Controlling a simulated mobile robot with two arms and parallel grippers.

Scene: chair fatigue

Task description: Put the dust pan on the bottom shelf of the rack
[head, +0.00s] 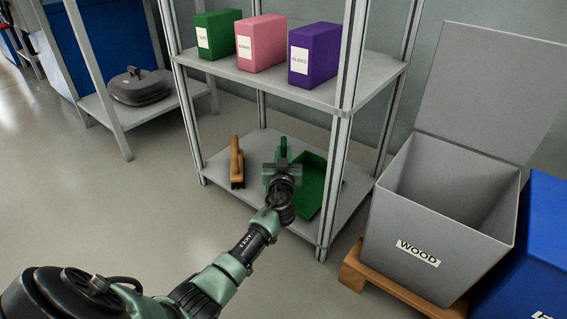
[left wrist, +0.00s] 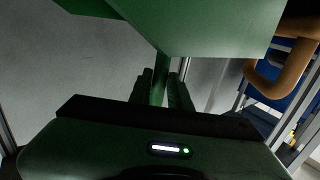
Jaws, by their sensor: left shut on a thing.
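The green dust pan (head: 311,189) is at the bottom shelf (head: 263,144) of the metal rack, on its right half. My left gripper (head: 283,165) reaches in from the front and is shut on the dust pan's handle. The left wrist view shows the handle between the two fingers (left wrist: 160,88), with the green pan (left wrist: 200,25) filling the top. I cannot tell whether the pan rests fully on the shelf. My right gripper is not in view.
A wooden-handled brush (head: 237,162) stands on the bottom shelf to the left. Green, pink and purple boxes (head: 262,42) are on the shelf above. A rack post (head: 335,150) stands right of the pan. A grey WOOD bin (head: 440,215) is to the right.

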